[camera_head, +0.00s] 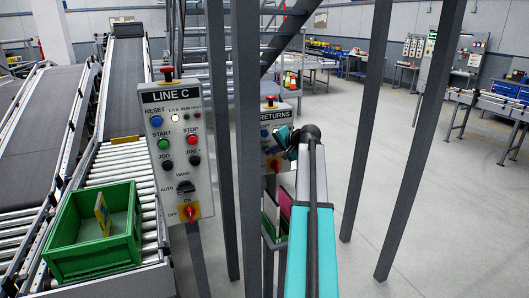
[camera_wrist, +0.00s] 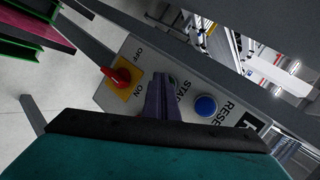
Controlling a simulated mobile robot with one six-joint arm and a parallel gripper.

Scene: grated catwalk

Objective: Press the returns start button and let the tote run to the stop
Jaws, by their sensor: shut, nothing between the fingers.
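The RETURNS control panel (camera_head: 274,115) stands behind the dark posts, partly hidden by my arm. In the wrist view, the grey panel face (camera_wrist: 118,95) shows tilted, with a blue reset button (camera_wrist: 205,106) and a red switch (camera_wrist: 121,76) on a yellow plate. My gripper (camera_wrist: 162,78) is shut and empty, its fingertips over the START label. The start button is mostly hidden behind the fingers; I cannot tell whether they touch it. In the head view, my gripper (camera_head: 284,150) is at the panel's front. A green tote side (camera_head: 269,231) shows low behind the posts.
A separate LINE C panel (camera_head: 178,150) stands at the left, beside a roller conveyor (camera_head: 118,160) bearing a green tote (camera_head: 95,250) with a yellow item. Dark upright posts (camera_head: 247,150) stand close to my arm. Open floor (camera_head: 440,200) lies to the right.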

